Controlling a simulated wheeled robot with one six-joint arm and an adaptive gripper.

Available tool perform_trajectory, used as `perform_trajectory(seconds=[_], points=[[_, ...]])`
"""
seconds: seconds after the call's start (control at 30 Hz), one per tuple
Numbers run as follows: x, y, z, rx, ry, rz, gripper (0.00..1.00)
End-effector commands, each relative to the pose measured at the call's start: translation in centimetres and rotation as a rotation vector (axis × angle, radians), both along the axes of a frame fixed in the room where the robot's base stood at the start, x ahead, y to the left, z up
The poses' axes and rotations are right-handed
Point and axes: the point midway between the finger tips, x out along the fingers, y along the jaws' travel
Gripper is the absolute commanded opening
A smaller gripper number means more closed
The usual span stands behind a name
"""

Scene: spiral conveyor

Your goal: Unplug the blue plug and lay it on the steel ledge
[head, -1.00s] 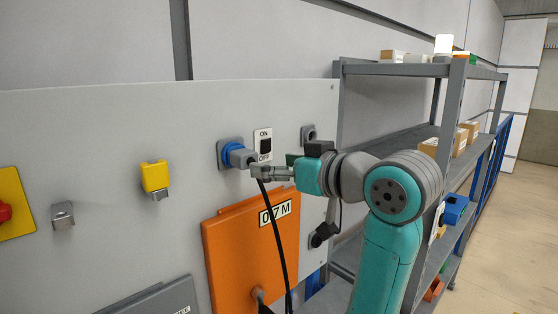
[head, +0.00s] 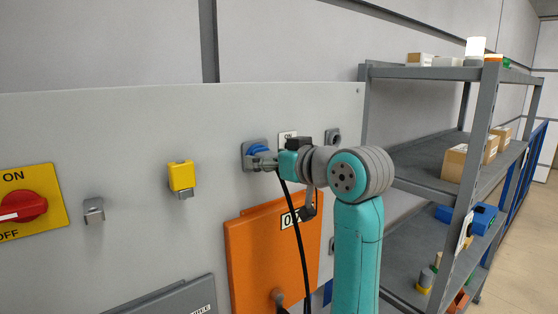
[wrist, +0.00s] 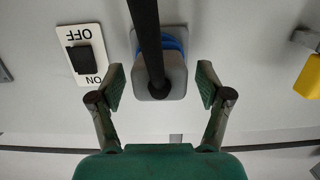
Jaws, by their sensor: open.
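The blue plug (head: 258,150) sits in its socket on the grey wall panel, with a black cable (head: 298,230) hanging from it. In the wrist view its grey end and blue ring (wrist: 175,45) show behind the cable (wrist: 147,35). My gripper (head: 264,163) is at the plug and covers part of it in the head view. In the wrist view my gripper (wrist: 160,87) is open, with one finger on each side of the plug's grey end and visible gaps. I cannot identify the steel ledge for certain.
An ON/OFF switch (wrist: 85,55) is beside the plug. An orange cover (head: 255,260) hangs below. A yellow plug-like piece (head: 181,176), a small metal bracket (head: 94,210) and a red rotary switch (head: 22,207) are to the left. A grey shelf rack (head: 420,72) stands right.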

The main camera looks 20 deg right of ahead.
Motion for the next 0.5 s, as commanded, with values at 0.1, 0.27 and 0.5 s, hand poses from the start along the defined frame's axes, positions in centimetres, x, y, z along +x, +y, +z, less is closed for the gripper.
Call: perform_trajectory(seconds=[0.1,0.27,0.5], points=[[0.35,0.11,-0.08,0.000,0.001,0.000,0.77],[0.39,0.12,-0.07,0.000,0.000,-0.001,0.77],[0.37,0.10,-0.07,0.000,0.000,-0.001,0.40]])
